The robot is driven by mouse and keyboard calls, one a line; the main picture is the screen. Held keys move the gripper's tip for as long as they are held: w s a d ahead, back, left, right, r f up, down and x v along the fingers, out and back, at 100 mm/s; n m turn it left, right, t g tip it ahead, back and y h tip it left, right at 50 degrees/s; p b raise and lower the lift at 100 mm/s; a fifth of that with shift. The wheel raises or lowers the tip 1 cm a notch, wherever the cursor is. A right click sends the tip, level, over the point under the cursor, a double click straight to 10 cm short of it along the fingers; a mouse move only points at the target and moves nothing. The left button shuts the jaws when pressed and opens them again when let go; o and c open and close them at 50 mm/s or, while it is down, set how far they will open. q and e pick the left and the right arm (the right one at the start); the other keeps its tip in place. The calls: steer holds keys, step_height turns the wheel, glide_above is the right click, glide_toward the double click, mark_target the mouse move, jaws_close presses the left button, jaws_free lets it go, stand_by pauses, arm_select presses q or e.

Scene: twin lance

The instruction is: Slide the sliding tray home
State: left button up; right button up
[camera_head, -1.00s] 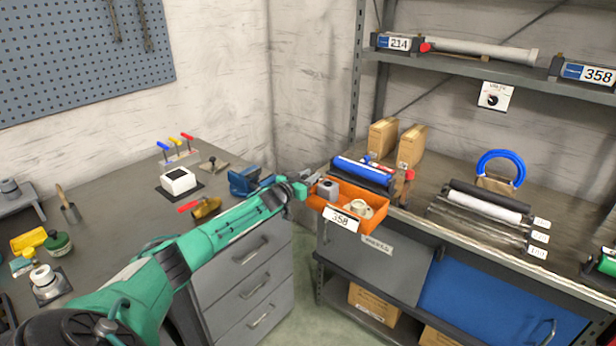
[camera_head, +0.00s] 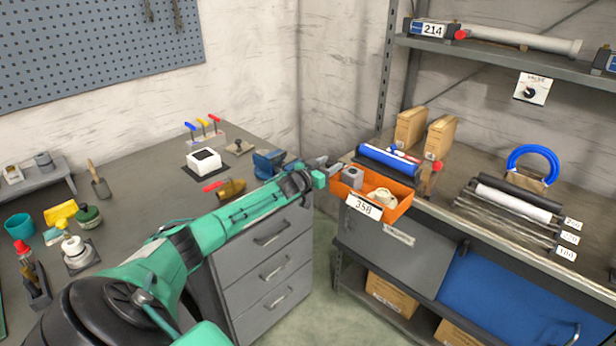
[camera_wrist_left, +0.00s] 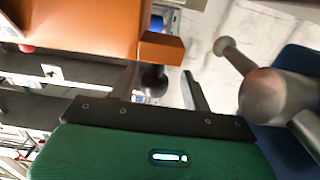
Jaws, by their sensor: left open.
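The sliding tray is an orange open bin (camera_head: 400,208) with a white label reading 358, sticking out from the front of the right-hand bench. It holds a grey block (camera_head: 352,177) and a pale round part (camera_head: 381,196). My left gripper (camera_head: 333,163) is open at the tray's left end. In the left wrist view the orange tray (camera_wrist_left: 80,25) fills the upper left. A dark round knob (camera_wrist_left: 153,80) below a small orange block shows between the open fingers (camera_wrist_left: 160,88); I cannot tell whether they touch it. My right gripper is not in view.
A blue roller (camera_head: 390,160) lies behind the tray, with cardboard boxes (camera_head: 410,128) further back. A blue vise (camera_head: 268,163) stands on the left bench near my arm; in the wrist view a grey metal part (camera_wrist_left: 275,97) is close on the right. A gap separates the benches.

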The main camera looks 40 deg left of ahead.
arm_select(q)
steer(key=s+b, duration=0.1)
steer(key=s, duration=1)
steer(key=shift+s+a, duration=0.25)
steer(key=shift+s, duration=0.1)
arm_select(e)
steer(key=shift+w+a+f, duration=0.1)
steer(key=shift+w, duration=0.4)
